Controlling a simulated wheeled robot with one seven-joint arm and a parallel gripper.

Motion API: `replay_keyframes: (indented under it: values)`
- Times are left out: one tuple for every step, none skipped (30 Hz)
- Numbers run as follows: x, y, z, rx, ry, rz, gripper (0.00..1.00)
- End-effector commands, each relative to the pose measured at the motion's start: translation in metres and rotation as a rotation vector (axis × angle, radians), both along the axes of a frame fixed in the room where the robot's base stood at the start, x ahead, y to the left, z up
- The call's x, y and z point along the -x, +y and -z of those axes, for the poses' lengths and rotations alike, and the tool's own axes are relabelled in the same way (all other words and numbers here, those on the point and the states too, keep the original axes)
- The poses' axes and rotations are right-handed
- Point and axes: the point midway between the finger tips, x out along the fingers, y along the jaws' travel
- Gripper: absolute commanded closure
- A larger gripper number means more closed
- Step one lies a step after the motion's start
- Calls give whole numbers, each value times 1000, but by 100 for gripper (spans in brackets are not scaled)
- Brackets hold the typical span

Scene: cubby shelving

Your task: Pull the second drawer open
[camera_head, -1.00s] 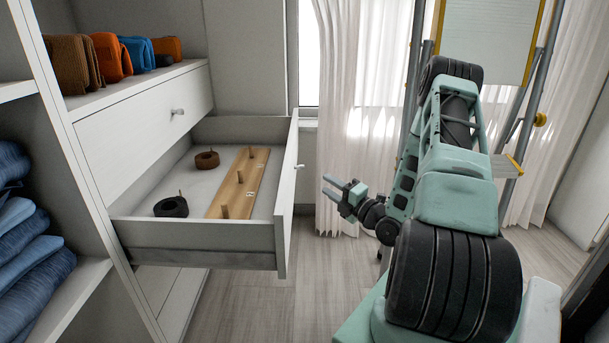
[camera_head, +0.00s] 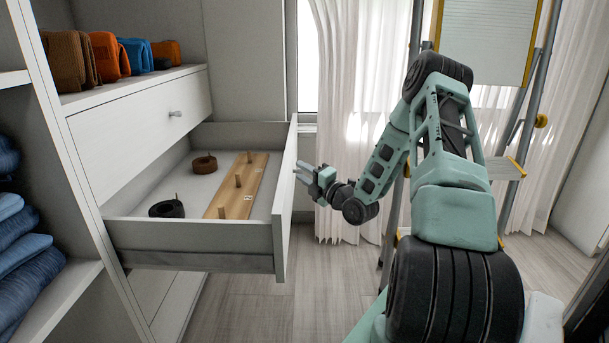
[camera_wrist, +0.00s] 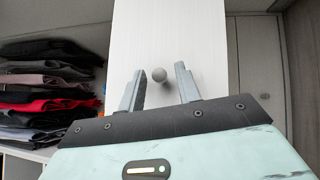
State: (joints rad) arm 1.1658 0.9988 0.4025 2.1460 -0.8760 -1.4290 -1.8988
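The second drawer (camera_head: 190,234) stands pulled well out of the white cabinet, below a shut top drawer (camera_head: 150,127). Inside it lie a wooden board with pegs (camera_head: 236,190), a brown ring-shaped item (camera_head: 205,164) and a black one (camera_head: 167,208). My gripper (camera_head: 301,173) is at the outer side of the drawer front. In the wrist view my gripper (camera_wrist: 160,88) is open, its two fingers apart on either side of a round knob (camera_wrist: 159,75) on the drawer front (camera_wrist: 185,40). The fingers do not appear to touch the knob.
Folded jeans (camera_head: 30,260) fill the left shelf, and coloured bags (camera_head: 105,55) stand on the cabinet top. A stepladder (camera_head: 500,165) and white curtains (camera_head: 360,110) stand behind my arm. The floor (camera_head: 255,315) before the drawer is clear.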

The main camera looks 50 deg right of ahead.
Motion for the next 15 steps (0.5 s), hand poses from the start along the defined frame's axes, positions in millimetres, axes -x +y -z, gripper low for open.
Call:
replay_keyframes:
  values:
    - [0,0,0,0,0,0,82]
    - [0,0,0,0,0,0,90]
    - [0,0,0,0,0,0,100]
    - [0,0,0,0,0,0,100]
    - [0,0,0,0,0,0,100]
    - [0,0,0,0,0,0,100]
    - [1,0,0,0,0,0,100]
    - [2,-1,0,0,1,0,100]
    - [4,-4,1,2,1,1,100]
    - [8,-7,1,3,2,3,100]
    - [12,-11,1,2,1,4,100]
    - [17,-16,1,4,1,4,100]
    - [22,-19,1,3,1,4,100]
    - [25,-23,1,3,2,4,100]
    - [30,-26,1,3,1,4,100]
